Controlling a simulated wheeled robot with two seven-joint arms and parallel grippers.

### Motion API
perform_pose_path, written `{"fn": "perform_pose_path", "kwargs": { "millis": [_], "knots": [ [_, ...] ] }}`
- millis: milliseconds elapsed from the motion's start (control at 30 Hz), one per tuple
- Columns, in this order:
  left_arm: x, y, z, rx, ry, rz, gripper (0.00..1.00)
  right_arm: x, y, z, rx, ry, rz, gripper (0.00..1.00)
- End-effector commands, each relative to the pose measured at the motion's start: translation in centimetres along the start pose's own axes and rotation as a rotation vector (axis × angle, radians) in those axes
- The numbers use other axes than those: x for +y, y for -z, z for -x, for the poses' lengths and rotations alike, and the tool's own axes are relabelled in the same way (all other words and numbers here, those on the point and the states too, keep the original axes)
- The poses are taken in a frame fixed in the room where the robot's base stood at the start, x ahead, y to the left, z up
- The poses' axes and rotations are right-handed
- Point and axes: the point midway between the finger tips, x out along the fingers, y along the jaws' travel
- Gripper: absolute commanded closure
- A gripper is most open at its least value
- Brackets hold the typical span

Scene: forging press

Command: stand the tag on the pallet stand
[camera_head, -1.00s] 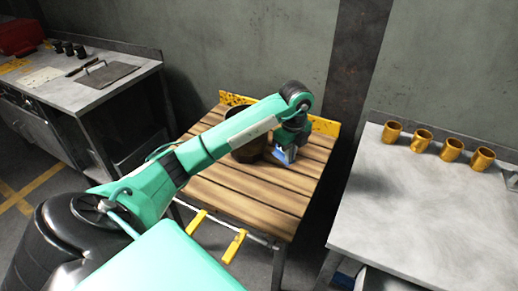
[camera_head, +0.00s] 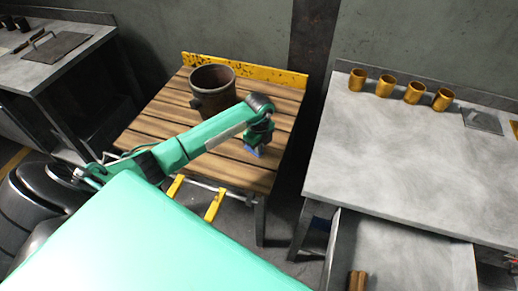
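The pallet stand (camera_head: 160,127) is a table with wooden slats and a yellow back rail, in the middle of the head view. My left gripper (camera_head: 255,149) points down over the front right part of its slats. A small blue piece (camera_head: 253,152) shows at the gripper's tip, close above or touching the slats; it may be the tag, but it is too small to be sure. The fingers are too small and hidden to tell open from shut. My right gripper is not in view.
A dark brown metal pot (camera_head: 212,88) stands on the back of the pallet stand, behind my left arm. A grey table (camera_head: 400,165) at right carries several brass cups (camera_head: 413,92). A workbench (camera_head: 60,62) stands at left. Slats left of my arm are bare.

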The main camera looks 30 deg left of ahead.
Motion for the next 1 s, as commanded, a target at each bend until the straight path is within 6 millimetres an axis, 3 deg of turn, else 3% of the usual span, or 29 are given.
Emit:
{"fn": "perform_pose_path", "kwargs": {
  "millis": [100, 433, 567, 833, 1000],
  "knots": [
    [0.1, 0.1, -1.2, 0.002, -0.001, -0.001, 1.0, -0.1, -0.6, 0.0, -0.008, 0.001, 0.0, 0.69],
    [0.0, 0.0, -1.5, 0.0, 0.0, -0.001, 1.0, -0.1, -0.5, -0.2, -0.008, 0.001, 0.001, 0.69],
    [0.0, 0.1, -1.4, 0.001, 0.0, -0.001, 0.75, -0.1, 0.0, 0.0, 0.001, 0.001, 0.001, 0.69],
    [0.0, 0.0, -1.3, 0.001, 0.0, -0.001, 0.75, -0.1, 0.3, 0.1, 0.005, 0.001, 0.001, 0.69],
    [-0.1, -0.1, 0.1, -0.001, 0.003, -0.001, 0.75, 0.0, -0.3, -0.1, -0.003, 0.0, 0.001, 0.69]
  ]
}}
